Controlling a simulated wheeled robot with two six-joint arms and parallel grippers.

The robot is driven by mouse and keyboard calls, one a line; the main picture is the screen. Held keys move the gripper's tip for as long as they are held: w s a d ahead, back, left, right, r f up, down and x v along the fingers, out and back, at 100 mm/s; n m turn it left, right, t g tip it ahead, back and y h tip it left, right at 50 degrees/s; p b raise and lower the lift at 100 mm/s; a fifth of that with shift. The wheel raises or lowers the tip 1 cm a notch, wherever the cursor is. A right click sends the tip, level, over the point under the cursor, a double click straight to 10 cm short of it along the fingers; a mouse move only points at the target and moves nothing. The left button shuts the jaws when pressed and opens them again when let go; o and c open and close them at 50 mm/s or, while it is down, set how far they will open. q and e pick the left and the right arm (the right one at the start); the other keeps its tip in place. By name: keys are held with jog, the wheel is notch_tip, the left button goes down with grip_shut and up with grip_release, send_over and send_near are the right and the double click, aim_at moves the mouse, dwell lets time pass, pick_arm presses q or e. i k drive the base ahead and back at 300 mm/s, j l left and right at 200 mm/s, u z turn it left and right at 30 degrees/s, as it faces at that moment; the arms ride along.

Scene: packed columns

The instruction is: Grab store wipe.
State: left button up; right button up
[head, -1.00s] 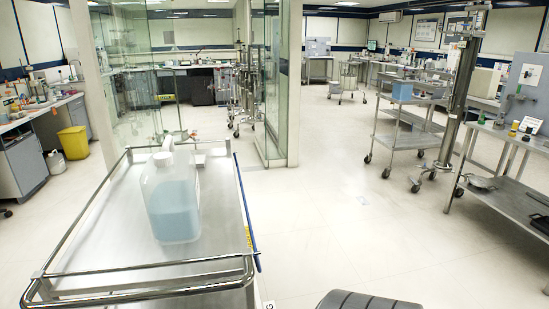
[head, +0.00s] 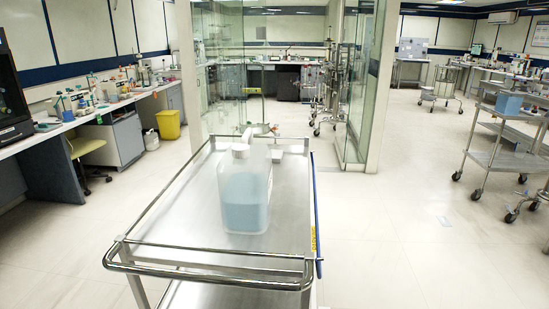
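Neither of my grippers is in view. No wipe can be made out in this view. A translucent jug (head: 245,205) with blue liquid stands upright on a steel cart (head: 192,218) in front of me. The cart has a raised tubular rail around its top and a blue bar (head: 317,215) along its right side. A small white fitting (head: 292,146) shows at the cart's far end, behind the jug; its exact form is unclear.
A long bench (head: 105,115) with small lab items runs along the left wall. A yellow bin (head: 168,124) stands at its end. A glass partition (head: 355,90) stands beyond the cart. A shelved trolley (head: 495,160) is at right. Floor (head: 400,230) right of the cart is clear.

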aim_at(277, 156)
jog(key=i+l+z, duration=0.1)
jog(key=l, duration=0.25)
jog(key=i+l+z, duration=0.15)
jog(key=l, duration=0.2)
jog(key=i+l+z, duration=0.1)
jog(key=l, duration=0.25)
jog(key=i+l+z, duration=0.15)
jog(key=l, duration=0.15)
jog(key=i+l, duration=0.3)
jog(key=i, duration=0.2)
jog(key=i+l, duration=0.35)
jog(key=i, duration=0.15)
jog(key=i+l, duration=0.3)
jog(key=i, duration=0.25)
jog(key=i+u, duration=0.3)
jog(key=i, duration=1.35)
jog(key=i+u, duration=0.4)
jog(key=i+l+u, duration=0.15)
jog(key=i+u, duration=0.2)
jog(key=i, duration=0.15)
jog(key=i+l+u, duration=0.4)
jog(key=i+u, duration=0.15)
jog(key=u, duration=0.3)
jog(key=i+u, duration=0.2)
jog(key=u, duration=0.25)
jog(key=i+l+u, duration=0.1)
jog(key=u, duration=0.35)
jog(key=i+l+u, duration=0.15)
jog(key=u, duration=0.35)
